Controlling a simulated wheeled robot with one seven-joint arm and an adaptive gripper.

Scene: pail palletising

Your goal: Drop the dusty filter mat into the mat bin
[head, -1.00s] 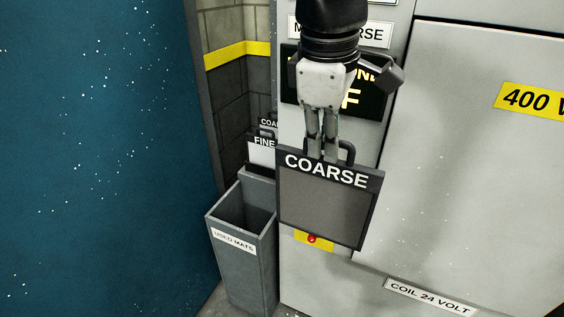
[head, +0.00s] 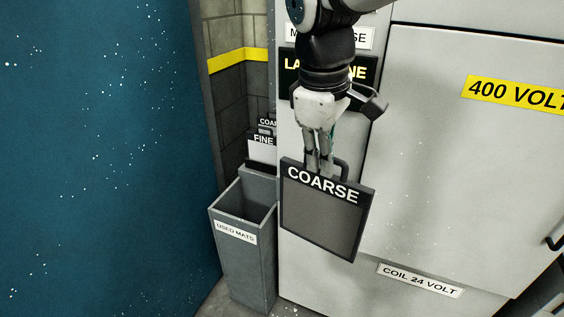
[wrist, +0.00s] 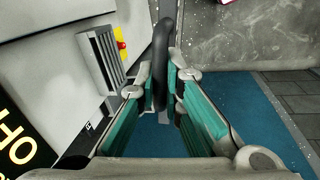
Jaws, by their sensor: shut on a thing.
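The filter mat (head: 322,218) is a flat square with a dark frame, a grey-brown face and the word COARSE on top. It hangs below my gripper (head: 319,168) in the head view. The gripper is shut on the mat's dark handle (wrist: 164,50), which stands between the green finger pads in the wrist view. The mat bin (head: 240,262), a tall grey open-topped box labelled USED MATS, stands on the floor to the left of the mat. Its opening shows as empty as far as I see; its bottom is hidden. The mat is beside the bin, not over it.
Mats marked FINE (head: 262,148) and COARSE (head: 267,122) stand behind the bin. A grey cabinet (head: 450,170) fills the right, with a COIL 24 VOLT label. A blue panel (head: 100,160) fills the left.

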